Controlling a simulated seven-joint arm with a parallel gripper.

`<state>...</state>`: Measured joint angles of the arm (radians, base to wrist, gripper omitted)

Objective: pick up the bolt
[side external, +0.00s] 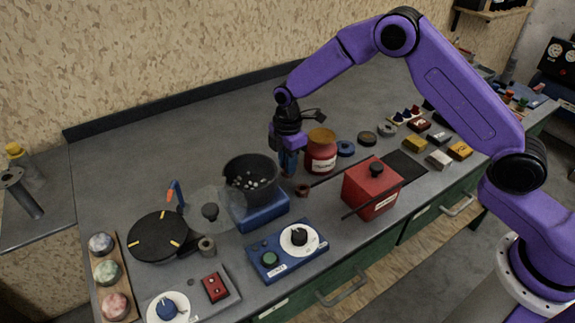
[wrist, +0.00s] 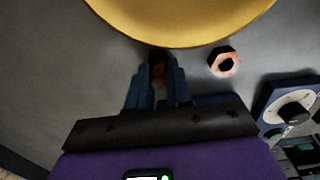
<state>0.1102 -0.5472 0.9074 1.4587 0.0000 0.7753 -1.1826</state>
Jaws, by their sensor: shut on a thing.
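My gripper (side external: 288,170) points down at the bench, between the black pot and the red jar. In the wrist view its blue fingers (wrist: 159,72) are closed around a small dark and reddish piece (wrist: 160,71), which appears to be the bolt. Only a little of it shows between the fingers, so its shape and whether it touches the bench are unclear. In the side view the fingers hide it.
The red jar (side external: 320,157) stands close right of my gripper; its yellow lid (wrist: 185,15) fills the wrist view's top. A coppery hex nut (side external: 302,190) lies nearby. The black pot (side external: 250,183) stands left, the red box (side external: 371,190) right. Bench behind is clear.

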